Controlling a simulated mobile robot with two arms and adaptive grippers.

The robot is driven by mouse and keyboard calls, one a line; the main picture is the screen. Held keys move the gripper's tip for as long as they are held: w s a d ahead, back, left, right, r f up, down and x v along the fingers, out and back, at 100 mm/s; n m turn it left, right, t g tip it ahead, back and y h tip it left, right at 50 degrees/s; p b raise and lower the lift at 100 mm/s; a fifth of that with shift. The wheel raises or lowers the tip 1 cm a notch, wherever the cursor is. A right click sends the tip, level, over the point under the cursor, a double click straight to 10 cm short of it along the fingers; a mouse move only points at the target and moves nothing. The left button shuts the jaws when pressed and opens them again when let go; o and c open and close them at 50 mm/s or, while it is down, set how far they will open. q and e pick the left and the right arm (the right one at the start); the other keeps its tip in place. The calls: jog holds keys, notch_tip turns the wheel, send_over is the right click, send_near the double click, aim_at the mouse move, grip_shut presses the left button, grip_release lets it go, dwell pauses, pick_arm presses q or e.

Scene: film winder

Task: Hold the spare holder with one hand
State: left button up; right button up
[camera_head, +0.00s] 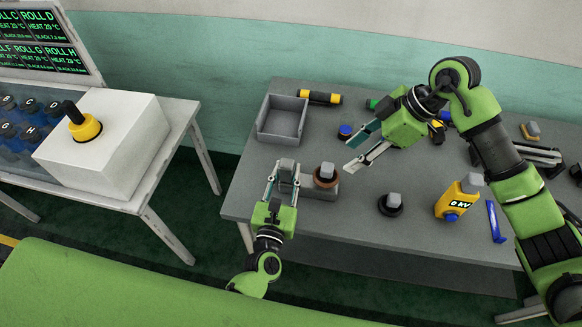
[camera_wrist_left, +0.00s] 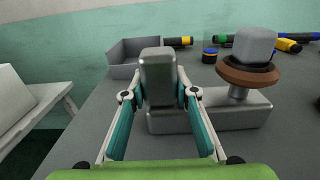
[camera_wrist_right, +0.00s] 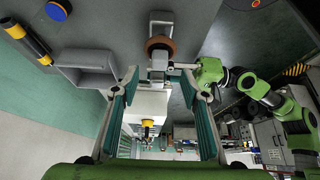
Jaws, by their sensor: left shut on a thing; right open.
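The spare holder, as I take it, is a grey block-shaped base (camera_head: 322,191) on the table. A tall grey block rises at its left end, and a brown disc with a grey knob (camera_head: 326,174) sits at its right end. In the left wrist view the tall block (camera_wrist_left: 158,70) stands between the fingers of my left gripper (camera_head: 284,178), which is shut on it. The brown disc (camera_wrist_left: 247,74) is to the right there. My right gripper (camera_head: 357,151) is open and empty, above the table behind the holder. The holder's brown disc (camera_wrist_right: 160,44) also shows in the right wrist view.
An open grey tray (camera_head: 283,136) stands behind the holder. A black and yellow cylinder (camera_head: 320,97) lies at the back.

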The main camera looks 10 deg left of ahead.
jog(key=n+h, duration=0.6)
jog(key=n, duration=1.2)
send_near(328, 166)
notch_tip(328, 166, down, 10)
jog(key=shift+d+f, duration=0.1)
jog(key=shift+f, duration=0.1)
jog(key=c, duration=1.1)
grip_shut()
